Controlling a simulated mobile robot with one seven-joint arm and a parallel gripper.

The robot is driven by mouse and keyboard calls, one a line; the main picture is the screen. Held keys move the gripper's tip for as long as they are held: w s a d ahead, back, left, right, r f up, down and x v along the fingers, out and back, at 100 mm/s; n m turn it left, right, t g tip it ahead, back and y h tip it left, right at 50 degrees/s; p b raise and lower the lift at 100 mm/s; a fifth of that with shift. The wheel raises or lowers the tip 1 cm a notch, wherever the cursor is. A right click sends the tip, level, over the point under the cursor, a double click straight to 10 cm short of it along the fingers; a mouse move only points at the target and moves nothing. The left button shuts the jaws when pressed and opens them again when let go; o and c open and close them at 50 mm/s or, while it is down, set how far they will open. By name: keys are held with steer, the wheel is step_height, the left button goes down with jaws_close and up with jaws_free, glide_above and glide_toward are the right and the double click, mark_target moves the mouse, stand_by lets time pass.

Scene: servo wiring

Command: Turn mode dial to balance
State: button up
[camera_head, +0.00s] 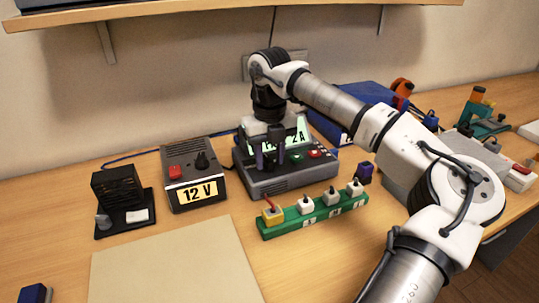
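A grey charger box (283,183) with a lit display reading in part "2A" stands at the middle of the table. It has a red button (314,153), a green button and dark knobs on its front panel. My gripper (269,160) points down over the left part of this panel. Its two dark fingers are apart, with a small dark shape between them. That shape may be the mode dial, but its marking and pointer cannot be read. I cannot tell whether the fingers touch it. My wrist covers part of the display.
A 12 V supply (193,183) and a black heatsink-like unit (117,193) stand to the left. A green power strip (311,216) with several plugs lies close in front of the charger. A beige mat (170,268) lies bare at front. My arm spans the right side.

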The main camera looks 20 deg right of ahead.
mark_target(270, 161)
steer(key=shift+r, duration=0.1)
step_height(270, 161, up, 14)
steer(key=shift+b, duration=0.45)
steer(key=shift+f, duration=0.2)
